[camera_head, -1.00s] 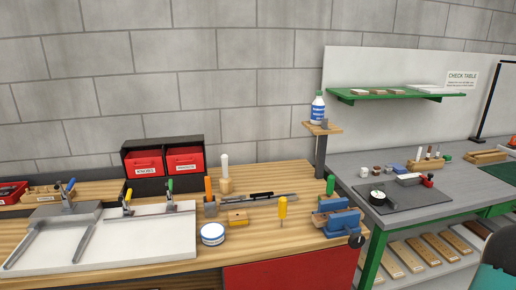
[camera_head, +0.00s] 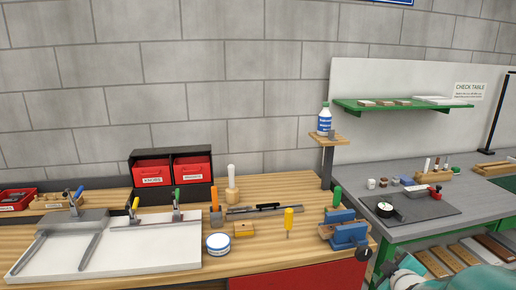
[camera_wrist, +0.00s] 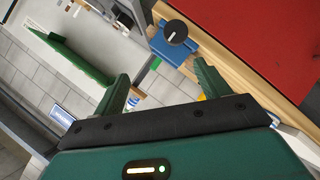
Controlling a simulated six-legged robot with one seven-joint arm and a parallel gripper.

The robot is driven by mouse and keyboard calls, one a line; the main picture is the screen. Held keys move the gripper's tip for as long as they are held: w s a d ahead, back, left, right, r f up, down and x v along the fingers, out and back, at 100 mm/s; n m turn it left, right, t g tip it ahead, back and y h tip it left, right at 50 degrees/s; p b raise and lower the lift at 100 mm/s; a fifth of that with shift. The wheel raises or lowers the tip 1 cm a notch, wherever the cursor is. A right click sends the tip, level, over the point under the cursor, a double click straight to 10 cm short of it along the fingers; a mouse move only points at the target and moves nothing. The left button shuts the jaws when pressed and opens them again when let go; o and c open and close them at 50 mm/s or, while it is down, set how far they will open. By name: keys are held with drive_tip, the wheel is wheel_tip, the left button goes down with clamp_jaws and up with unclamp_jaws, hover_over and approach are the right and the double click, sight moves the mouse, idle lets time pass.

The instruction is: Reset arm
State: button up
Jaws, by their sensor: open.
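My gripper (camera_wrist: 160,88) shows in the wrist view with its two green fingers spread wide and nothing between them. Beyond the fingers, the wrist view shows the blue vise (camera_wrist: 172,45) with its dark round knob at the bench edge, apart from the fingers. In the head view a teal part of my arm shows at the lower right corner; the fingers themselves cannot be made out there. The blue vise (camera_head: 348,234) also stands at the right end of the wooden bench (camera_head: 272,254) in the head view.
A white board with clamps (camera_head: 150,250) lies on the bench's left. Red bins (camera_head: 152,173), a tape roll (camera_head: 218,244) and a yellow-handled tool (camera_head: 289,218) stand on the bench. The grey check table (camera_head: 470,205) is at the right, with a green shelf (camera_head: 400,106) above. A bottle (camera_head: 324,119) stands on a small ledge.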

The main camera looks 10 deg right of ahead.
drive_tip(key=s+a+r+m+g+y, duration=0.2)
drive_tip(key=s+a, duration=0.5)
drive_tip(key=a, duration=0.6)
drive_tip(key=s+a+r+m+g+y, duration=0.2)
drive_tip(key=s+a+r+m+g, duration=0.2)
drive_tip(key=s+a, duration=0.4)
drive_tip(key=a+r, duration=0.1)
drive_tip(key=a, duration=0.5)
drive_tip(key=shift+r+m+y, duration=0.2)
drive_tip(key=shift+m+y, duration=0.1)
drive_tip(key=shift+s, duration=0.1)
